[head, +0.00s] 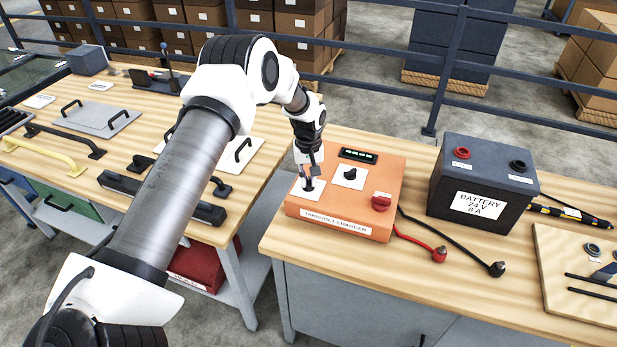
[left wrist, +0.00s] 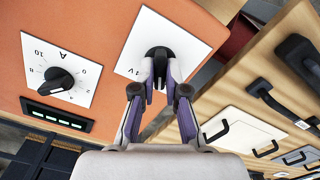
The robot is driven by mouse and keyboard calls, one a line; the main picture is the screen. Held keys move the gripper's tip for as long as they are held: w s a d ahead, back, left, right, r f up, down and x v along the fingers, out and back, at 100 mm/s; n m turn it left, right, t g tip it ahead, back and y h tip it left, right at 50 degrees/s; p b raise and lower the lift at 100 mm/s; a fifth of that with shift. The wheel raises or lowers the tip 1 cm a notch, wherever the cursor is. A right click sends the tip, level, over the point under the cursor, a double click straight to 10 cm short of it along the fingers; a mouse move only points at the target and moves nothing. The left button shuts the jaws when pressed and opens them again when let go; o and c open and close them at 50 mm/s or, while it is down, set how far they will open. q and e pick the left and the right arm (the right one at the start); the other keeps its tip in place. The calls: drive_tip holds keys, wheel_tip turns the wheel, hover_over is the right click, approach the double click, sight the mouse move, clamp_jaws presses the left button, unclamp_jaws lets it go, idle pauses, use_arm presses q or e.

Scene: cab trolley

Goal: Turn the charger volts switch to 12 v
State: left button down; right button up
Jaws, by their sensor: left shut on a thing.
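The orange charger (head: 345,222), labelled "TANGVOLT CHARGER", sits on the right wooden bench. The volts switch (head: 309,186) is a black knob on a white plate at its left. In the left wrist view the volts switch (left wrist: 157,52) has a "V" beside it; its other markings and its pointer are hidden by my fingers. My left gripper (head: 309,176) reaches down onto it. The left wrist view shows the left gripper (left wrist: 160,78) shut on the knob, one finger each side. The amps switch (left wrist: 60,82) is a black knob beside it. My right gripper is not in view.
A dark battery (head: 483,185) reading "24 V 8 A" stands right of the charger. A red clamp (head: 438,254) and a black clamp (head: 497,268) lie on cables in front. A red knob (head: 381,201) is on the charger. The left bench (head: 235,207) holds handles and plates.

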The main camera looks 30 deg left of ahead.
sight(308, 181)
use_arm(q)
drive_tip(key=shift+f+n, duration=0.1)
drive_tip(key=shift+n, duration=0.3)
drive_tip(key=c, duration=1.2)
unclamp_jaws()
wheel_tip(308, 181, up, 12)
